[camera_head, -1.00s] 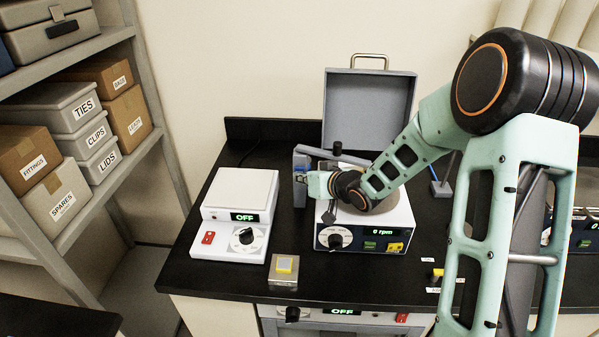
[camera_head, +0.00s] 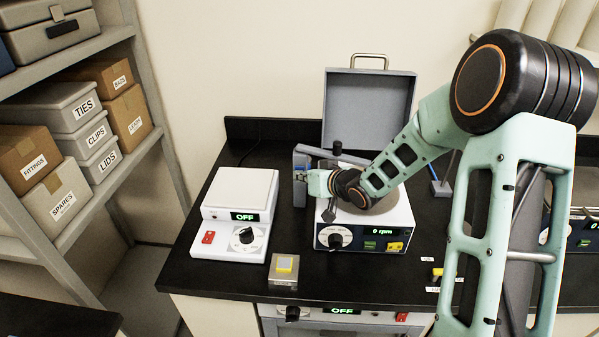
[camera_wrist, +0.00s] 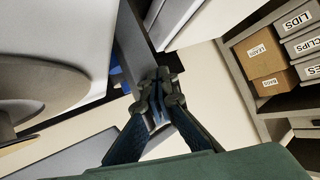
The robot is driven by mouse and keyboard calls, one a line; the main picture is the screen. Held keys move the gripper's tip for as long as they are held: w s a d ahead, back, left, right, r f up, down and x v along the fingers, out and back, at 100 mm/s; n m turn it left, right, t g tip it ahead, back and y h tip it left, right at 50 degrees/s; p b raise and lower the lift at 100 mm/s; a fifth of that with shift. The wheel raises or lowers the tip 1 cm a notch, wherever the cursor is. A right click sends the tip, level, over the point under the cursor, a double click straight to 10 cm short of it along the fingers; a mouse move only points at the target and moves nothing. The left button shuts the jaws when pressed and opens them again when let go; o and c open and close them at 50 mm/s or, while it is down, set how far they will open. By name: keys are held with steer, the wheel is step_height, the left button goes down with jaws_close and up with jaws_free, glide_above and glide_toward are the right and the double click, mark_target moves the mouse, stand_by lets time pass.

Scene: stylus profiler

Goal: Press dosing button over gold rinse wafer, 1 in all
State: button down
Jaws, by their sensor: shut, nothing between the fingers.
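My gripper (camera_wrist: 157,88) shows in the wrist view with its dark fingers closed together and empty. Its tips overlap the lower end of a grey upright post (camera_wrist: 133,38); I cannot tell whether they touch it. In the head view my wrist is beside the same blue-grey post (camera_head: 299,180), left of the machine reading "0 rpm" (camera_head: 383,232). A black knob (camera_head: 337,148) stands on the post's arm; I cannot tell whether it is the dosing button.
A white hotplate-like unit reading "OFF" (camera_head: 240,200) stands left of the machine. An open grey lid (camera_head: 368,110) rises behind it. Shelves with labelled boxes (camera_head: 72,105) are at the left. The black bench (camera_head: 215,275) is bare at its front left.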

steer(key=shift+s, duration=0.8)
steer(key=shift+s, duration=0.1)
steer(key=s+b, duration=0.1)
steer(key=s, duration=0.3)
steer(key=shift+s+a, duration=0.1)
steer(key=shift+s, duration=0.3)
stand_by(0.9)
